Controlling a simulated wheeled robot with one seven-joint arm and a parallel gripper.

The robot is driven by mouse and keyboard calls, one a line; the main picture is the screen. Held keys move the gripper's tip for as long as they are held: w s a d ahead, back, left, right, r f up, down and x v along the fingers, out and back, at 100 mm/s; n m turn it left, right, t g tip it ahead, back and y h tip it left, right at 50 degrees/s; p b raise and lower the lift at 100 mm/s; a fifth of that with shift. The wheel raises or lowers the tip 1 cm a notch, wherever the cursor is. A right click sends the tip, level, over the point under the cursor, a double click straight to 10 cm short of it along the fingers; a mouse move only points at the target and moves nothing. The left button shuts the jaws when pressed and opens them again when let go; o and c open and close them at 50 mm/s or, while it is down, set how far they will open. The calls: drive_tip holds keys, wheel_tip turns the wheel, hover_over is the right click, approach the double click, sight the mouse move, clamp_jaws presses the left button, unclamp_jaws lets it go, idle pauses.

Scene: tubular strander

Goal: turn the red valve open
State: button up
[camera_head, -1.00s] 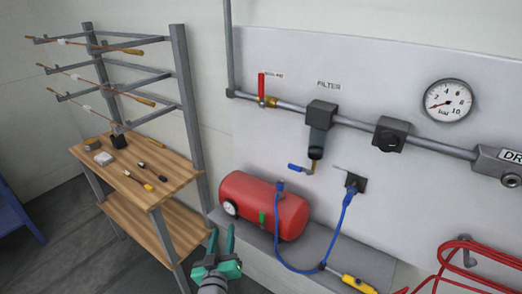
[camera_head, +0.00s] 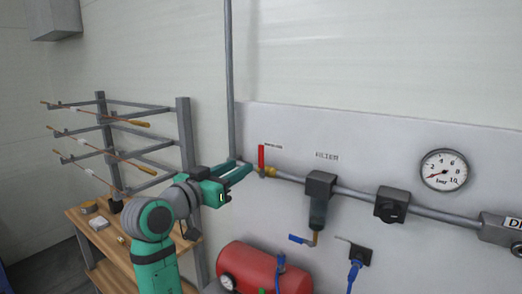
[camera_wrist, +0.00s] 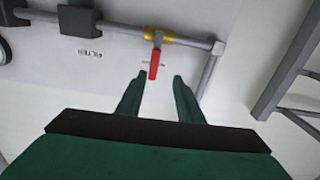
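The red valve handle (camera_head: 261,157) stands upright on a brass fitting (camera_head: 271,172) on the wall pipe in the head view. In the wrist view the red handle (camera_wrist: 154,64) hangs from the brass valve body (camera_wrist: 158,35), just beyond the fingertips and between their lines. My gripper (camera_head: 246,168) is open and empty, a little left of the handle in the head view. In the wrist view its two green fingers (camera_wrist: 161,76) are spread apart. I see no clear contact between the fingers and the handle.
A pipe (camera_head: 350,193) runs right from the valve through the filter (camera_head: 319,196) and a black block (camera_head: 391,204). A round gauge (camera_head: 444,170) is above it. A red tank (camera_head: 262,268) lies below. A rack with a wooden shelf (camera_head: 75,214) stands left.

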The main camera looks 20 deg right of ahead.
sight(260, 149)
drive_tip(key=shift+m+g, duration=0.3)
drive_tip(key=shift+m, duration=0.1)
drive_tip(key=w+d+r, duration=0.1)
drive_tip(key=w+d, duration=0.1)
drive_tip(key=d, duration=0.1)
drive_tip(key=w+d, duration=0.2)
drive_tip(key=d, duration=0.1)
drive_tip(key=w+d+r, duration=0.1)
drive_tip(key=d, duration=0.2)
drive_tip(key=shift+w+r, duration=0.35)
drive_tip(key=shift+w, duration=0.05)
clamp_jaws()
